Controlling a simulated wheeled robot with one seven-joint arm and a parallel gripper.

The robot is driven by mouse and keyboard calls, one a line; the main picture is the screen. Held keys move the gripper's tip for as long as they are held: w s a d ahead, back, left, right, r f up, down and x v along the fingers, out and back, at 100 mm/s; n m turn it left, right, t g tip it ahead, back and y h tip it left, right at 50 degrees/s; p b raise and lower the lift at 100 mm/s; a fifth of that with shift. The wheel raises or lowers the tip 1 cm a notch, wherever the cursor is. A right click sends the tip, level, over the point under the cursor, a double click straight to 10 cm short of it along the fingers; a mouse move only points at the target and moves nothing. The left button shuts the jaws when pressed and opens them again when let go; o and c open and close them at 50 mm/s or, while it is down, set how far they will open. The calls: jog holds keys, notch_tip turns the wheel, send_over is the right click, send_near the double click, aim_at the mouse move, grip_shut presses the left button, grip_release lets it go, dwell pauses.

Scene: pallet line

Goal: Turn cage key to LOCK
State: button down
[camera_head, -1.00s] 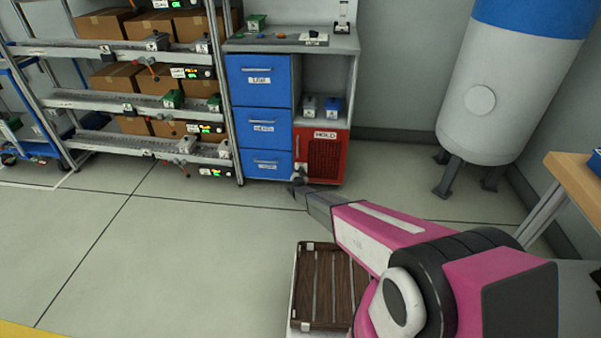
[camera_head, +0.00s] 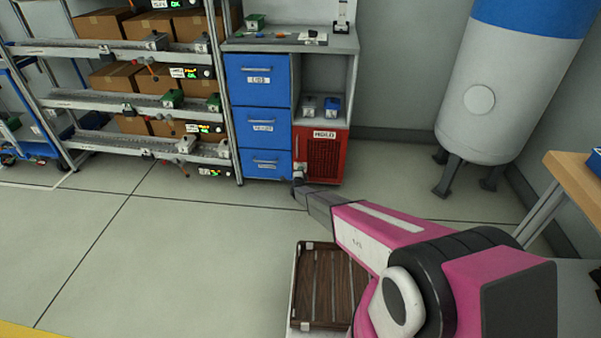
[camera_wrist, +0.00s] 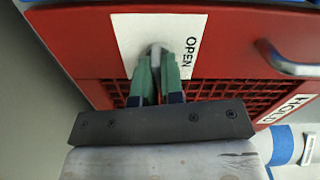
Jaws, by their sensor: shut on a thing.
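The red cage (camera_head: 320,158) with a mesh front and a HOLD label stands low in the cabinet. In the wrist view its red door (camera_wrist: 75,45) fills the upper part, with a white plate (camera_wrist: 128,38) marked OPEN. My gripper (camera_wrist: 157,62) is shut on the cage key (camera_wrist: 154,48), at the white plate. Only a blurred grey bit of the key shows between the fingertips; the rest is hidden. In the head view my gripper (camera_head: 298,180) is at the cage's lower left corner, small and partly hidden by my arm.
A metal door handle (camera_wrist: 290,62) juts out near my gripper in the wrist view. Blue drawers (camera_head: 262,125) stand left of the cage. A wooden slatted pallet (camera_head: 330,290) lies below my arm. A white tank (camera_head: 490,100) stands at right. The floor at left is clear.

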jog(key=shift+f+m, duration=0.1)
jog(key=shift+m, duration=1)
jog(key=c, duration=1.2)
grip_release()
jog(key=shift+c, duration=0.2)
jog(key=shift+s, duration=0.15)
jog(key=s, duration=1)
jog(key=shift+s+a, duration=0.2)
jog(key=shift+s, duration=0.1)
